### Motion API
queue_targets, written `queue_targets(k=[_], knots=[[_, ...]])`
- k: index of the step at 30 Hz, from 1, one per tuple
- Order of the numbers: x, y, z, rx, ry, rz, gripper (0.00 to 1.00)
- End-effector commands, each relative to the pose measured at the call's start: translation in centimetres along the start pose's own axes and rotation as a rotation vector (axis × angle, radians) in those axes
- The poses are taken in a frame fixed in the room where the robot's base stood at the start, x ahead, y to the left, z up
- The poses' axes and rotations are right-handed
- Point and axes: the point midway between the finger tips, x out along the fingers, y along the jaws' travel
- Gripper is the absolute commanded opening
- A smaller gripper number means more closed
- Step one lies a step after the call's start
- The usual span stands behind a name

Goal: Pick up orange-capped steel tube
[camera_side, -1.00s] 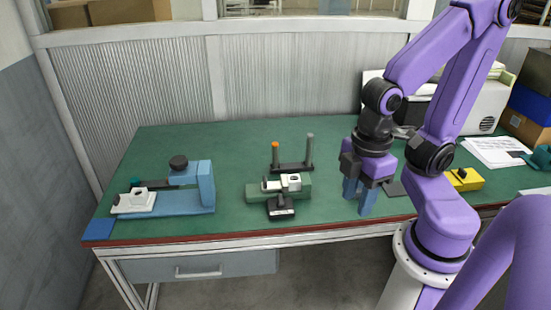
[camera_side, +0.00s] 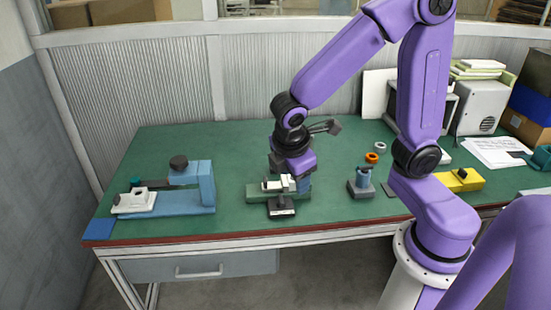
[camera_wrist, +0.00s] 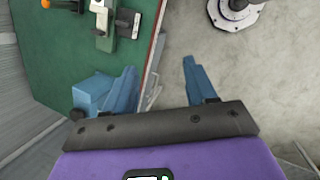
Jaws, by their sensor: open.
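The orange-capped steel tube (camera_wrist: 46,4) shows only as an orange cap at the top left edge of the wrist view.
The green fixture carries a white block (camera_side: 277,185). A blue fixture (camera_side: 200,190) stands at left. Green table between the fixtures is clear.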

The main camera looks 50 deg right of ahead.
Motion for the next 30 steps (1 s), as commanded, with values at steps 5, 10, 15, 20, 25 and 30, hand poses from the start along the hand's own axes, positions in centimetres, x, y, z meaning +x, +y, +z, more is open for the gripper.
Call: queue_targets(k=[5, 10, 15, 20, 25, 30], knots=[[3.2, 6.3, -2.0, -0.073, -0.16, 0.08, 0.56], [6.7, 11.8, -3.0, -0.156, -0.31, 0.136, 0.56], [10.9, 16.8, -3.2, -0.252, -0.459, 0.17, 0.56], [15.4, 20.5, -2.6, -0.351, -0.593, 0.182, 0.56], [20.2, 23.1, -1.4, -0.46, -0.716, 0.18, 0.56], [23.5, 24.4, -0.3, -0.536, -0.791, 0.174, 0.56]])
